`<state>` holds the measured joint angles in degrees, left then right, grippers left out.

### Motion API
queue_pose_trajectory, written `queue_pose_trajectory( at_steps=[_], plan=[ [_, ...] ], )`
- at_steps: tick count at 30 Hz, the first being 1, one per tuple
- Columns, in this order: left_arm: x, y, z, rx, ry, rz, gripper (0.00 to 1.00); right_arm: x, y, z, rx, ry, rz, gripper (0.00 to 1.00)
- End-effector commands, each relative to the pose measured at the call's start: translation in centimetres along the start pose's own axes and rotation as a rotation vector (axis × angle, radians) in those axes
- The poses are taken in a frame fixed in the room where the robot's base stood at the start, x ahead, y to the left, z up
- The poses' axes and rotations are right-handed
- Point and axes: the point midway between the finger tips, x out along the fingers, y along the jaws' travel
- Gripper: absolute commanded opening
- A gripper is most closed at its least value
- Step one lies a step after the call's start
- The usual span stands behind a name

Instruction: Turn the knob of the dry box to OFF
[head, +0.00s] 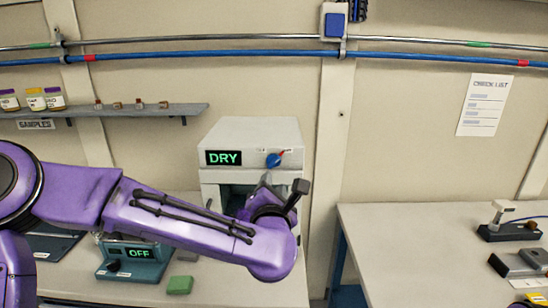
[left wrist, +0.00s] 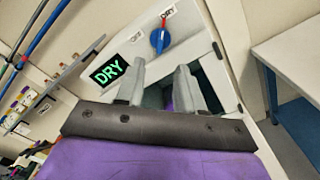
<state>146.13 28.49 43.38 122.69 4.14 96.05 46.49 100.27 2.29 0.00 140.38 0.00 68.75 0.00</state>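The dry box (head: 252,130) is a pale cabinet on the bench with a green lit DRY display (head: 223,158). Its blue knob (head: 273,160) has a red pointer tilted up and to the right. In the left wrist view the knob (left wrist: 160,40) has its red pointer towards the DRY label (left wrist: 168,14); the OFF label (left wrist: 137,36) is to its left. My left gripper (left wrist: 161,69) is open and empty, its fingers apart in front of the box, short of the knob. My left arm hides part of the box's lower front. My right gripper is not in view.
A teal device (head: 135,268) with a lit OFF display and a green block (head: 180,285) are on the bench below my arm. A shelf (head: 110,111) with jars is at left. Another table (head: 430,240) with tools stands at right, across a gap.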

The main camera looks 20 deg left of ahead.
Motion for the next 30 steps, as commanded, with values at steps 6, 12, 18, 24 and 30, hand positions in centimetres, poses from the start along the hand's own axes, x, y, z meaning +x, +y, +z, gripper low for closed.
queue_pose_trajectory(
  at_steps=[6, 12, 18, 24, 30],
  plan=[
    [3.5, 0.6, 0.5, -0.012, 0.004, 0.005, 0.37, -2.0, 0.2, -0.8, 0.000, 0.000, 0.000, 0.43],
    [7.9, 0.5, 0.4, -0.008, 0.003, 0.003, 0.37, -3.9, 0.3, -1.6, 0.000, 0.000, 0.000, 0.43],
    [10.2, 0.2, 0.2, -0.007, 0.000, 0.002, 0.37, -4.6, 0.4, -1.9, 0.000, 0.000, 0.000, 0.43],
    [10.4, 0.0, 0.0, -0.006, -0.001, 0.002, 0.37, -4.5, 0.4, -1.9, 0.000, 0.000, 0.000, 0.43],
    [10.4, 0.1, 0.0, -0.006, -0.001, 0.002, 0.00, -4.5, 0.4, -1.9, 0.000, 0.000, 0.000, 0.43]
  ],
)
